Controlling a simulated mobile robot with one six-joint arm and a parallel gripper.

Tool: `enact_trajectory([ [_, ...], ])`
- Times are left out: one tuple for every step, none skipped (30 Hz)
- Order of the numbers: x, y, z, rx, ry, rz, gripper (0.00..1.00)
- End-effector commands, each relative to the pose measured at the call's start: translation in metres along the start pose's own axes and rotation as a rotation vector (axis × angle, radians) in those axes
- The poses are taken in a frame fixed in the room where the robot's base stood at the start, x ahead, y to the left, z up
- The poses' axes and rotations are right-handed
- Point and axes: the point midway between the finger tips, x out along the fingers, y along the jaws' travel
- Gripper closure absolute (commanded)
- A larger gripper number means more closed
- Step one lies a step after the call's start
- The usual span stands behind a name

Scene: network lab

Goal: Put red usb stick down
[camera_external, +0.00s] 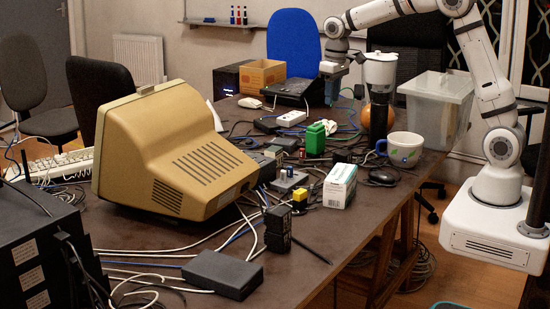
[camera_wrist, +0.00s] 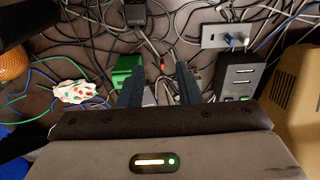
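My gripper (camera_external: 331,92) hangs fingers down above the far part of the cluttered table. In the wrist view its two dark fingers (camera_wrist: 158,76) stand apart, with no object clearly held between them. A small red piece (camera_wrist: 162,62) shows among the cables beyond the fingertips; it may be the red usb stick, but it is too small to be sure. A small red piece also shows near the middle of the table in the external view (camera_external: 302,152). I cannot tell if they are the same thing.
A green block (camera_external: 316,137), a mug (camera_external: 405,149), a small white box (camera_external: 340,186) and a beige monitor (camera_external: 165,150) crowd the table. Cables cover much of it. A clear bin (camera_external: 437,105) stands at the right. The front right tabletop (camera_external: 350,235) is bare.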

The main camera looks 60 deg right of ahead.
Motion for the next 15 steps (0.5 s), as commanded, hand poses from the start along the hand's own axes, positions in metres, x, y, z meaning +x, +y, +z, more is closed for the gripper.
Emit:
enact_trajectory([
  [-0.013,0.000,0.022,0.000,0.014,0.000,0.69],
  [-0.019,-0.001,0.035,0.000,0.022,0.000,0.69],
  [-0.026,-0.001,0.052,0.000,0.030,0.000,0.69],
  [-0.030,-0.001,0.065,0.000,0.037,0.000,0.69],
  [-0.034,-0.001,0.078,-0.001,0.045,0.000,0.69],
  [-0.038,-0.001,0.096,-0.001,0.053,0.000,0.69],
  [-0.041,-0.001,0.110,-0.001,0.060,0.000,0.69],
  [-0.043,-0.002,0.123,-0.001,0.067,0.000,0.69],
  [-0.045,-0.002,0.141,-0.001,0.077,0.000,0.69],
  [-0.046,-0.002,0.155,-0.001,0.083,0.000,0.69],
  [-0.046,-0.002,0.169,-0.001,0.090,0.000,0.69],
  [-0.046,-0.002,0.187,-0.001,0.100,0.001,0.69],
  [-0.045,-0.002,0.200,-0.001,0.106,0.001,0.69],
  [-0.044,-0.002,0.212,-0.001,0.111,0.001,0.69],
  [-0.041,-0.003,0.228,-0.001,0.119,0.001,0.69],
])
